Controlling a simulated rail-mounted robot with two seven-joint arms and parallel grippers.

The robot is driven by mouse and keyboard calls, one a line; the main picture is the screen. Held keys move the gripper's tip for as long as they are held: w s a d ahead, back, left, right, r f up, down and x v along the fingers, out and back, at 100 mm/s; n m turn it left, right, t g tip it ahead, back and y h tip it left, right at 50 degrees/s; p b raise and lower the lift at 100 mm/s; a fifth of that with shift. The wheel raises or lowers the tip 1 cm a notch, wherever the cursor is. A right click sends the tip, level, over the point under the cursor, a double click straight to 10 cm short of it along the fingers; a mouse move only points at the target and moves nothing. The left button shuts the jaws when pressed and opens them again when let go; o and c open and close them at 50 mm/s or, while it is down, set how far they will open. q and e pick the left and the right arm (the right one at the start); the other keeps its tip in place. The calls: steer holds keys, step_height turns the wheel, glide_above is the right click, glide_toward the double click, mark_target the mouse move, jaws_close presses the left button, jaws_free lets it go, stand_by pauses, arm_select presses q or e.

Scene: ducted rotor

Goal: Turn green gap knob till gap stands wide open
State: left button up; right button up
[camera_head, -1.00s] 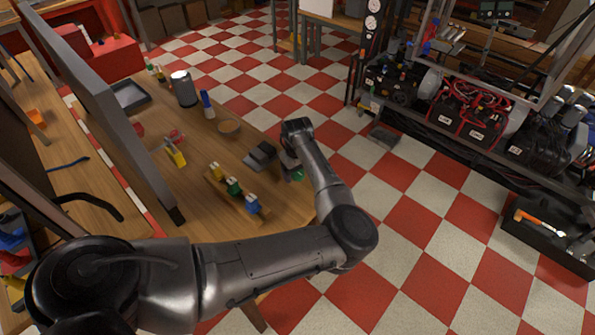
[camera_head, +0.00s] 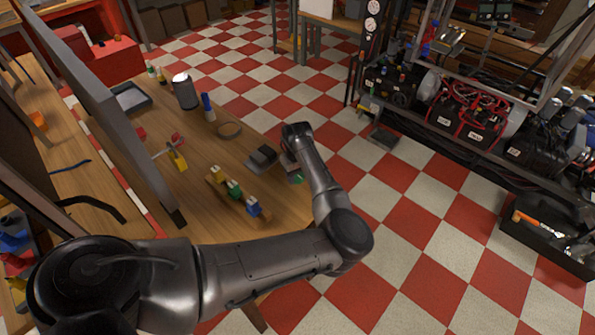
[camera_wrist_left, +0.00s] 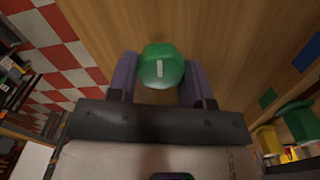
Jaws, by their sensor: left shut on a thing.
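The green knob (camera_wrist_left: 162,68), with a white pointer mark on top, sits between the two purple fingers of my left gripper (camera_wrist_left: 160,78) in the left wrist view. The fingers are shut on it, one at each side. The white mark runs roughly up and down in that view. In the head view my left gripper (camera_head: 293,168) is mostly hidden under my wrist, at the right edge of the wooden table (camera_head: 215,155). A sliver of green (camera_head: 297,179) shows just below it. The gap itself cannot be made out. My right gripper is not in view.
A stand with yellow (camera_head: 217,174), green (camera_head: 234,189) and blue (camera_head: 253,208) pieces is left of my gripper. A dark grey block (camera_head: 262,157) lies close by. A grey canister (camera_head: 184,91), a blue-capped tube (camera_head: 207,107) and a brown ring (camera_head: 229,130) stand farther back.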

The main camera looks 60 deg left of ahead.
arm_select(q)
steer(key=m+p, duration=0.3)
steer(key=p, duration=0.2)
steer(key=r+m+p, duration=0.1)
steer(key=m+p, duration=0.2)
steer(key=p, duration=0.3)
steer(key=m+p, duration=0.7)
steer(key=p, duration=0.2)
steer(key=shift+f, duration=0.2)
steer(key=m+p, duration=0.2)
steer(key=m, duration=0.1)
steer(key=shift+f, duration=0.15)
steer(key=shift+w+m+p, duration=0.1)
steer(key=shift+m+p, duration=0.55)
steer(key=shift+m, duration=0.75)
steer(key=shift+d+f, duration=0.1)
steer(key=o, duration=0.9)
